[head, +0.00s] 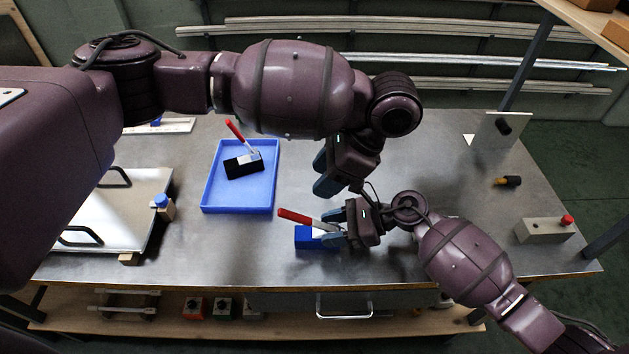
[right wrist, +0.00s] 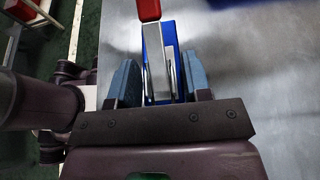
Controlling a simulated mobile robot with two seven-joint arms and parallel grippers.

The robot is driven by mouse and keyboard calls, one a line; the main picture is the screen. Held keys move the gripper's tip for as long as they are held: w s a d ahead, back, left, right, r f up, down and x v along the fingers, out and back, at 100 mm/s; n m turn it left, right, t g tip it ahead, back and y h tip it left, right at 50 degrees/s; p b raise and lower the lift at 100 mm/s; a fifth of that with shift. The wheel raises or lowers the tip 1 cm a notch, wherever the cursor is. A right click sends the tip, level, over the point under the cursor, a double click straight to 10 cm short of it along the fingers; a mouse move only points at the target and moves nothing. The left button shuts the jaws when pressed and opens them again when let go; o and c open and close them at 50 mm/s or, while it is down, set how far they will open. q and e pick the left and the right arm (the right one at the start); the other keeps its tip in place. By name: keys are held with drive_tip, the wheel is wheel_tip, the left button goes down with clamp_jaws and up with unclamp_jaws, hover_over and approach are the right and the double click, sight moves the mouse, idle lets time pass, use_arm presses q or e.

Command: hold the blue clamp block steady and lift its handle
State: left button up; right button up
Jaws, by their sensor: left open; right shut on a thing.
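The blue clamp block (head: 308,238) sits on the metal table near its front edge. Its red handle (head: 293,216) points left past the block and lies low over it, on a grey metal lever. My right gripper (head: 335,228) is shut on the block from the right, hiding its right end. In the right wrist view the blue block (right wrist: 170,45) and lever lie between the two fingers, with the red handle (right wrist: 148,9) beyond them. My left gripper (head: 322,174) is open and empty, above and behind the block, pointing left; it is apart from the handle.
A blue tray (head: 212,199) holds a black clamp block (head: 237,168) with a raised red handle. A white panel with black handles (head: 138,193) is at left. A grey box with a red button (head: 545,230) stands at right. The table's front edge is close to the block.

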use_arm(q)
drive_tip(key=a+f, duration=0.1)
drive_tip(key=a+f+g, duration=0.1)
drive_tip(key=a, duration=0.1)
drive_tip(key=a+f+n+g, duration=0.1)
drive_tip(key=a, duration=0.1)
drive_tip(key=shift+s+a+f+h, duration=0.1)
drive_tip(key=shift+s+f+h, duration=0.1)
drive_tip(key=shift+f+h, duration=0.1)
drive_tip(key=s+a+f+n+h, duration=0.2)
drive_tip(key=a+f+h, duration=0.1)
drive_tip(key=a, duration=0.5)
drive_tip(key=m+t+h, duration=0.3)
drive_tip(key=h, duration=0.4)
approach(286, 212)
drive_tip(key=x, duration=1)
drive_tip(key=shift+d+f, duration=0.1)
drive_tip(key=shift+f, duration=0.15)
drive_tip(key=shift+c, duration=0.2)
clamp_jaws()
